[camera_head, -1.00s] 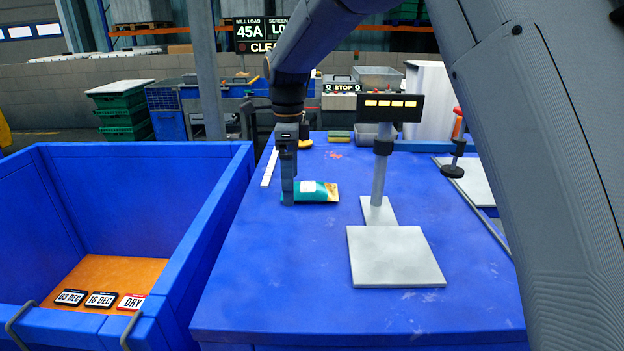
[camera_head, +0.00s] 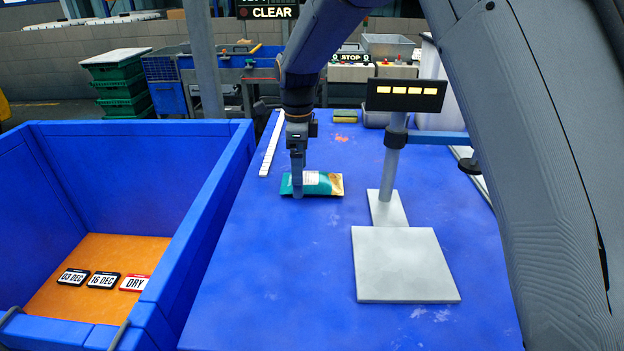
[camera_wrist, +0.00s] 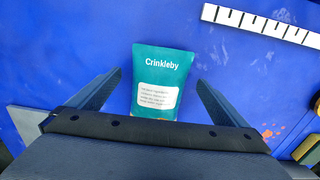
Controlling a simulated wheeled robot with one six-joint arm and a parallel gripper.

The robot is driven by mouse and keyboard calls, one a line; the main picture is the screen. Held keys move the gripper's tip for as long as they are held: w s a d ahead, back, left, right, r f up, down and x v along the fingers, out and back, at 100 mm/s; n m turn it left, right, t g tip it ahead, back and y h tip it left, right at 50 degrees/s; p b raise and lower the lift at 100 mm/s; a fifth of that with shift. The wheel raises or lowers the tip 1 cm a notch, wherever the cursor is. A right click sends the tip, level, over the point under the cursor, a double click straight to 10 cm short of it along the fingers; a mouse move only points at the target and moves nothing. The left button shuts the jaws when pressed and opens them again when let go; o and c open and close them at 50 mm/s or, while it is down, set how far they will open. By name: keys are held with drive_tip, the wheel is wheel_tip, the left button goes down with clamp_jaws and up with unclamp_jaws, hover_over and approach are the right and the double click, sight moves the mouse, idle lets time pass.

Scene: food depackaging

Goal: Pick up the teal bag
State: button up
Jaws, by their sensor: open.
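The teal bag (camera_head: 322,184) lies flat on the blue table (camera_head: 260,275), with a white label and a gold-brown end at the right. In the wrist view the teal bag (camera_wrist: 165,75) reads "Crinkleby", and its lower end is hidden behind my gripper's body. My gripper (camera_head: 298,192) points down at the left part of the bag. In the wrist view my gripper (camera_wrist: 158,82) is open, with one finger on each side of the bag and a gap to both edges. I cannot tell how high the fingertips are above the table.
A scale with a grey plate (camera_head: 405,265) and a lit display post (camera_head: 406,95) stands right of the bag. A white ruler-like strip (camera_head: 271,145) lies behind left. A deep blue bin (camera_head: 205,235) with date cards adjoins the table's left. The front left tabletop is clear.

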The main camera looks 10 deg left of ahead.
drive_tip(key=shift+f, duration=0.9)
drive_tip(key=shift+c, duration=0.2)
drive_tip(key=c, duration=1.2)
drive_tip(key=shift+o, duration=0.2)
drive_tip(key=shift+r, duration=0.1)
